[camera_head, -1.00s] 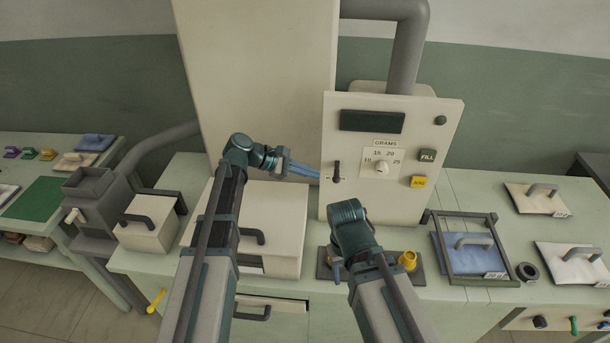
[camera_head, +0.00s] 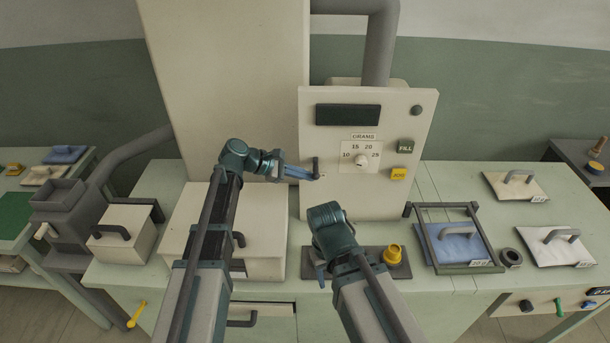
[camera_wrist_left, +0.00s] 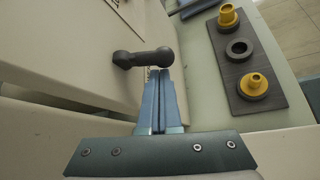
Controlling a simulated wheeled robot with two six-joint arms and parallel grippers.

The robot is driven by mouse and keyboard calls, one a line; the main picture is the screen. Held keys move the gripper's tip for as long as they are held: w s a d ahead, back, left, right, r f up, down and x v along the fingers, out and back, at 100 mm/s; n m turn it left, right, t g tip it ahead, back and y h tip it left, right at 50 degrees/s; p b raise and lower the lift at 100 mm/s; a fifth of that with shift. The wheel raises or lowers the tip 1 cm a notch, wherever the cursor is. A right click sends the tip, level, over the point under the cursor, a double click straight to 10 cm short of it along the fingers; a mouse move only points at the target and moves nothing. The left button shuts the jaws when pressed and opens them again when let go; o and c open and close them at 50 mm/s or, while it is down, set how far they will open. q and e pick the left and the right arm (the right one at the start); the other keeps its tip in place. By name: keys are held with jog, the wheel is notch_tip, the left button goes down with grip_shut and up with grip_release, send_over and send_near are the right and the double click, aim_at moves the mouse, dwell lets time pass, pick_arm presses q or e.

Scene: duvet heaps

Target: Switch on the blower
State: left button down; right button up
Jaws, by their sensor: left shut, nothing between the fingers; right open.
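The machine panel (camera_head: 392,200) stands behind my arms. A dark lever (camera_head: 316,165) sticks out at its left edge. No readable label shows by it, so I cannot tell for sure that it is the blower switch. The lever (camera_wrist_left: 145,57) also shows in the left wrist view, just beyond the fingertips. My left gripper (camera_head: 314,177) is shut and empty, its tips close by the lever; contact is not clear. It shows shut in the left wrist view (camera_wrist_left: 158,74) too. My right gripper (camera_head: 320,276) is open and low, pointing down before the panel, its fingers mostly hidden.
The panel also carries a dark display (camera_head: 348,114), a grams dial (camera_head: 361,159), a FILL button (camera_head: 405,146) and a yellow button (camera_head: 399,174). Yellow fittings (camera_head: 393,253) stand on a dark plate. A framed blue bag (camera_head: 457,248) lies at right. A cream box (camera_head: 270,215) sits under my left arm.

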aim_at(315, 172)
pick_arm(q)
jog(key=shift+s+r+n+g+p, duration=0.15)
jog(key=shift+r+n+g+p, duration=0.3)
jog(key=shift+n+g+p, duration=0.3)
jog(key=shift+s+r+n+g+p, duration=0.25)
jog(key=shift+r+n+g+p, duration=0.2)
jog(key=shift+r+g+p, duration=0.3)
jog(key=shift+r+p, duration=0.65)
jog(key=shift+p, duration=0.15)
jog(key=shift+a+r, duration=0.1)
dwell(0.8)
